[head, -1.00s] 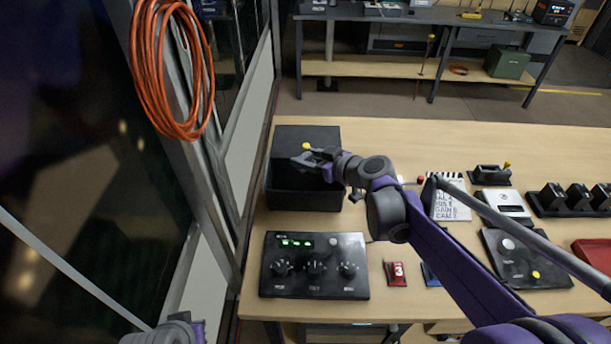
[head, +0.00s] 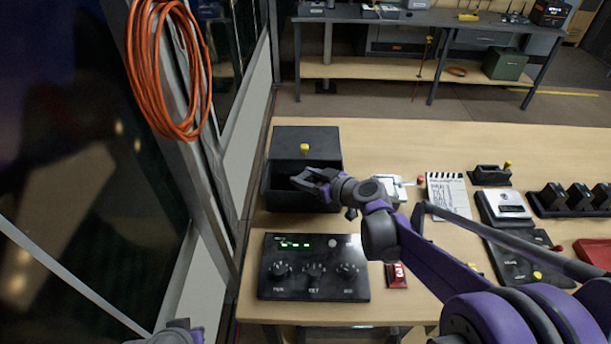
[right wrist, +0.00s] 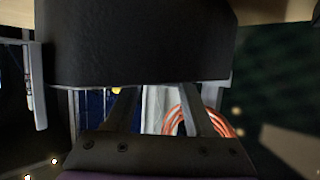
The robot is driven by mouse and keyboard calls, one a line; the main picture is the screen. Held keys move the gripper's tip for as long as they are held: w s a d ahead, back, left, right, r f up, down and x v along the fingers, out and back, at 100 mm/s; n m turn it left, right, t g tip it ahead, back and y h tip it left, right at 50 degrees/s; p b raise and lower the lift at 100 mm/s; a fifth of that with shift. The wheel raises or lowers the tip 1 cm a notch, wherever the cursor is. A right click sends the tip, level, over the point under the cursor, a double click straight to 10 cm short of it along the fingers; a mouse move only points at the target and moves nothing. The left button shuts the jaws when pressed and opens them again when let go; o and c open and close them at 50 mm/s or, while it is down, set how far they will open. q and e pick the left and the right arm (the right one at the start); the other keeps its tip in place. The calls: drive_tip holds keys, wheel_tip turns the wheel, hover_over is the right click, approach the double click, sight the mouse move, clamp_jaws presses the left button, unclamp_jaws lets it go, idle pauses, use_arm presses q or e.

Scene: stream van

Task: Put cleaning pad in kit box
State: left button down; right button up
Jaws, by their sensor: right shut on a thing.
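The kit box appears to be the black open box (head: 272,196) at the left end of the table. My right gripper (head: 308,181) reaches over its opening from the right, tips pointing left and down. In the right wrist view, the box's dark wall (right wrist: 140,45) fills the top, and my right gripper's fingers (right wrist: 158,95) run behind its pale rim, so the tips are hidden. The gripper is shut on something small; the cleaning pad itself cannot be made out. Of my left arm, only a piece shows at the bottom edge.
A dark panel with a yellow knob (head: 304,148) stands at the box's back. A black control panel (head: 314,267) lies in front. Orange cable (head: 165,70) hangs at left.

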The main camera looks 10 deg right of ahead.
drive_tip(key=shift+f, duration=0.3)
drive_tip(key=o, duration=1.3)
drive_tip(key=shift+r, duration=0.25)
drive_tip(key=shift+a+r+p, duration=0.1)
drive_tip(key=shift+r+p, duration=0.25)
drive_tip(key=shift+r, duration=0.25)
drive_tip(key=v, duration=1.2)
drive_tip(key=shift+f, duration=0.2)
